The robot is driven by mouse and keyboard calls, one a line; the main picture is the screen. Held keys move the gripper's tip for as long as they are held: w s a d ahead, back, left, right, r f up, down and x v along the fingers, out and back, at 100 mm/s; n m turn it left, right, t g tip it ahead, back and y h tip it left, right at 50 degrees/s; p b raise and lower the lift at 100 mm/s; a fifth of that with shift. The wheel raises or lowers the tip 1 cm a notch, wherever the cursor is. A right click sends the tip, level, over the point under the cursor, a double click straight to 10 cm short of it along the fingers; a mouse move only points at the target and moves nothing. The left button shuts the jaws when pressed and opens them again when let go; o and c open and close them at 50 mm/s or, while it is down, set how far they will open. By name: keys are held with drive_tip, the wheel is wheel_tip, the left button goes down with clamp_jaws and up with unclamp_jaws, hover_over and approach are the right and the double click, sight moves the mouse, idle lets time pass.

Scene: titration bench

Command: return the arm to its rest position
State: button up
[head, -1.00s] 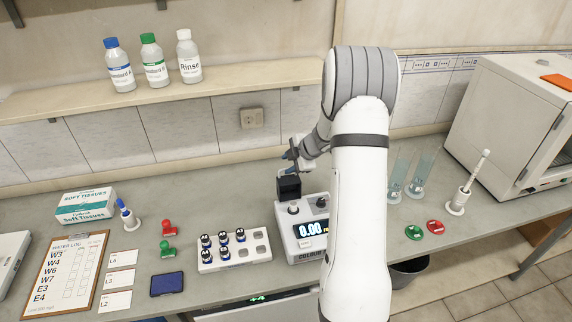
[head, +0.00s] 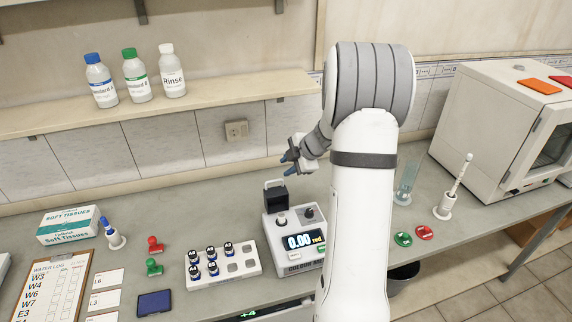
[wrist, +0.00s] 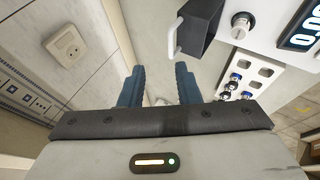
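My gripper (head: 289,164) is raised above and behind the colorimeter, near the wall, and holds nothing. In the wrist view its two blue fingers (wrist: 160,88) stand apart with a clear gap between them. The colorimeter (head: 283,247) shows 0.00 on its display. Its black lidded block (head: 275,197) is at the back left of it, below my gripper, with a light handle on top; the block also shows in the wrist view (wrist: 199,28). My white arm hides part of the bench to the right of the colorimeter.
A vial rack (head: 223,265) with several vials stands left of the colorimeter. Glass cylinders (head: 406,182) stand right of my arm, before a white oven (head: 500,130). The shelf (head: 150,101) with bottles hangs at the left. A wall socket (head: 237,130) is behind.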

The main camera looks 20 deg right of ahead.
drive_tip(key=s+a+r+m+t+h+b, duration=0.1)
drive_tip(key=s+r+m+t+h+b, duration=0.1)
drive_tip(key=r+m+h, duration=0.3)
drive_tip(key=s+a+r+m+t+h+b, duration=0.1)
drive_tip(key=a+r+m+t+h+b, duration=0.1)
drive_tip(key=r+m, duration=0.35)
drive_tip(key=s+a+f+m+g+y+b, duration=0.1)
drive_tip(key=s+a+f+m+g, duration=0.1)
drive_tip(key=s+a, duration=0.3)
drive_tip(key=s+a+f+m+g+y+b, duration=0.1)
drive_tip(key=s+a, duration=0.4)
drive_tip(key=s, duration=0.8)
drive_tip(key=s+a+f+m+g+y+b, duration=0.1)
drive_tip(key=s+a+f+m+g+b, duration=0.1)
drive_tip(key=s, duration=0.7)
drive_tip(key=a+f+m+g, duration=0.1)
drive_tip(key=a+m+g, duration=0.1)
drive_tip(key=a, duration=0.1)
drive_tip(key=shift+s+f, duration=0.2)
drive_tip(key=shift+f, duration=0.1)
drive_tip(key=shift+a, duration=0.1)
